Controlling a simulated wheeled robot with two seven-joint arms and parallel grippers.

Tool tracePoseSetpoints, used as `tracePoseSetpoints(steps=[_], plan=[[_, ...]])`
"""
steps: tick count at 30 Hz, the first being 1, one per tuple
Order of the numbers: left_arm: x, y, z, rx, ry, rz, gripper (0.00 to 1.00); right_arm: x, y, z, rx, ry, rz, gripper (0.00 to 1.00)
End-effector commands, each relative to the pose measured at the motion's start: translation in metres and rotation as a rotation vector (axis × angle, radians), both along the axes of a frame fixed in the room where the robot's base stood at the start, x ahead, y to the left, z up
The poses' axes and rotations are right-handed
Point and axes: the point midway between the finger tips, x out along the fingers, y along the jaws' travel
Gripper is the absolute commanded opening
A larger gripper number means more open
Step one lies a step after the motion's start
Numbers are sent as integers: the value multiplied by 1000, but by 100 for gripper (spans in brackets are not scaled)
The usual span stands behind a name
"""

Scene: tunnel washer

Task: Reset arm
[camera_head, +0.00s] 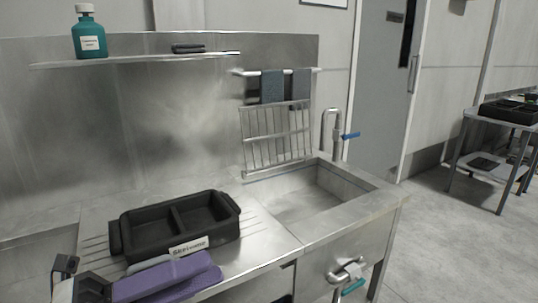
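My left gripper (78,276) shows at the bottom left corner, cut off by the picture edge. Its two dark fingertips stand apart, and I see nothing between them. It is left of a folded purple cloth-like item (170,279) and in front of a black two-compartment tray (180,224). My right gripper is not in view.
The tray sits on a ribbed steel drainboard beside a sink (300,195) with a tap (331,130). A shelf (135,60) above holds a teal bottle (89,33). Cloths hang on a rail (274,86). A side table (497,120) stands at right; floor between is clear.

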Motion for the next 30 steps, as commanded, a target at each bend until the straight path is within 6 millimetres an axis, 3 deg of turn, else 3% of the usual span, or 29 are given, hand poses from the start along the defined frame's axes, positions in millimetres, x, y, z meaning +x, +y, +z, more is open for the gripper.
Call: tracePoseSetpoints(steps=[2, 4, 8, 12, 15, 18, 21, 24, 30], plan=[[33, 20, -24, -264, 287, 148, 30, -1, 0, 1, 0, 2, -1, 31], [57, 44, -65, -459, 540, 287, 30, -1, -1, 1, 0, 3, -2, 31], [68, 75, -158, -699, 933, 503, 30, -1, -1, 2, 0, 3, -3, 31], [42, 88, -262, -867, 1304, 701, 30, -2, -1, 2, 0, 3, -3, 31], [7, 86, -326, -952, 1543, 823, 30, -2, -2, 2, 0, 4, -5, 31], [-33, 77, -376, -1008, 1746, 922, 30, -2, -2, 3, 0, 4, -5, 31], [-68, 67, -408, -1041, 1897, 991, 30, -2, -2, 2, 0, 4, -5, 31], [-89, 60, -425, -1058, 1984, 1030, 30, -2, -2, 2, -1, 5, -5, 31], [-89, 60, -425, -1058, 1984, 1030, 30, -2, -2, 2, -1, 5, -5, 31]])
